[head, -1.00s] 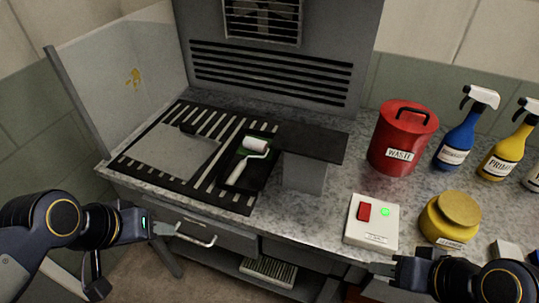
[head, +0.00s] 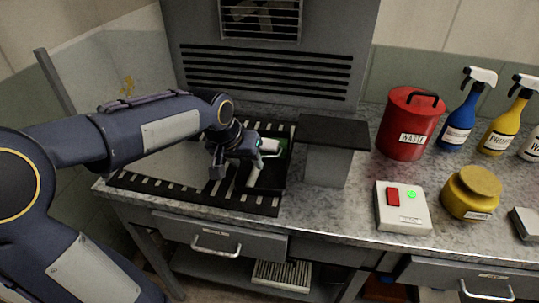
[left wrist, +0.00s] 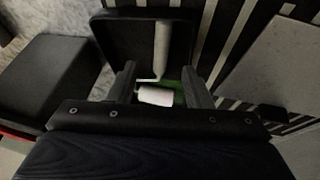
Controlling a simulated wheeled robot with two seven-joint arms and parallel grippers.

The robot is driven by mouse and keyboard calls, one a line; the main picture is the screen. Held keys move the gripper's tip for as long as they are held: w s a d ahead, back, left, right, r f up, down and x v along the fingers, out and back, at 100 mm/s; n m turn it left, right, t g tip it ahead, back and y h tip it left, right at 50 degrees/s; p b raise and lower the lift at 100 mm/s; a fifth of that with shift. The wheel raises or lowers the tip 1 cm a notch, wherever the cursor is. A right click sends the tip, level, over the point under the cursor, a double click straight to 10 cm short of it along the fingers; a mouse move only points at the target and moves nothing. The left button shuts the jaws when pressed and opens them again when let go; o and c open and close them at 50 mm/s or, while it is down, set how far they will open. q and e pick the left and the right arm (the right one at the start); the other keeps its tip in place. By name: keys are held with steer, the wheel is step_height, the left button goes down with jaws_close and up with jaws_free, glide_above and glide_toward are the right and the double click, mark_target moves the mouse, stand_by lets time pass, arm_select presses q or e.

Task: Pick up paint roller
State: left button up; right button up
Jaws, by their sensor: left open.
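The paint roller (left wrist: 154,97) has a white roller head and a pale handle. It lies in a black tray (left wrist: 125,40) with green paint, its handle pointing away from the gripper in the left wrist view. In the head view the roller (head: 253,176) is partly hidden by my left gripper (head: 262,150), which is over the tray. In the left wrist view the fingers of my left gripper (left wrist: 160,85) are open, one on each side of the roller head. I cannot tell whether they touch it. My right gripper is not in view.
A dark-topped grey block (head: 333,133) stands just right of the tray. A slatted black grille (head: 190,194) and a grey panel lie left. A red waste bin (head: 408,125), a switch box (head: 402,207), a yellow jar (head: 471,194) and spray bottles stand further right.

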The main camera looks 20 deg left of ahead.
mark_target(253, 174)
arm_select(q)
steer(key=x, duration=0.5)
steer(key=shift+f, duration=0.45)
steer(key=shift+f, duration=0.1)
jaws_close()
